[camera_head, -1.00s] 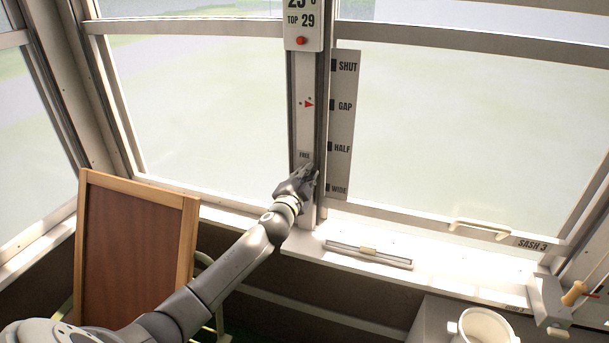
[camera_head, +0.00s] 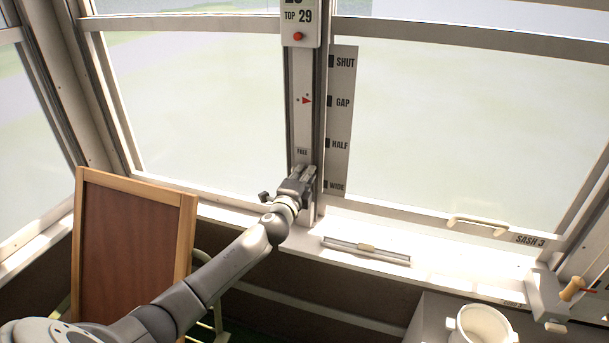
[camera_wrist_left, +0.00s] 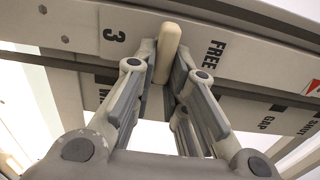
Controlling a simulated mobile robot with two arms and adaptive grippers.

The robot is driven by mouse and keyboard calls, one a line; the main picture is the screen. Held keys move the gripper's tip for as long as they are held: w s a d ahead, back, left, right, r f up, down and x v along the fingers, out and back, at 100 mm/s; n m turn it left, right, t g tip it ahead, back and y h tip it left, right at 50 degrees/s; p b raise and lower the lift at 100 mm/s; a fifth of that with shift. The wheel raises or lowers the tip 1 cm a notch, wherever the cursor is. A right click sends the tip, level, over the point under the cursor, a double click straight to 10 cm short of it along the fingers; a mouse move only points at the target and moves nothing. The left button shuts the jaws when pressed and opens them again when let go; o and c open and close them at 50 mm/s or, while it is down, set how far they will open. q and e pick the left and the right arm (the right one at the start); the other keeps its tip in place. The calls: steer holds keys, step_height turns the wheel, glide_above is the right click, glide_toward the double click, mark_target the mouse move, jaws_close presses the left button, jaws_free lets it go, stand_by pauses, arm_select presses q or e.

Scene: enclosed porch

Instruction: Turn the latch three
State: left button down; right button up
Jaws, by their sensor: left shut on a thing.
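Latch three is a cream lever (camera_wrist_left: 168,45) on the white window post (camera_head: 303,125). In the left wrist view it sits between a "3" and the word FREE, standing out between my fingers. My left gripper (camera_head: 306,170) is at the lower post, just below the FREE label; its fingers (camera_wrist_left: 163,80) are shut on the lever from both sides. In the head view the lever is hidden by the gripper. My right gripper is not in view.
A strip marked SHUT, GAP, HALF and WIDE (camera_head: 340,120) runs beside the post. The SASH 3 window has a cream handle (camera_head: 478,222). A framed brown board (camera_head: 130,240) leans at left. A white pot (camera_head: 482,325) stands at lower right. A bar (camera_head: 366,250) lies on the sill.

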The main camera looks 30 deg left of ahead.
arm_select(q)
steer(key=shift+f, duration=0.1)
stand_by(0.3)
steer(key=c, duration=1.5)
jaws_free()
steer(key=shift+o, duration=0.2)
steer(key=v, duration=1.2)
steer(key=shift+d, duration=0.1)
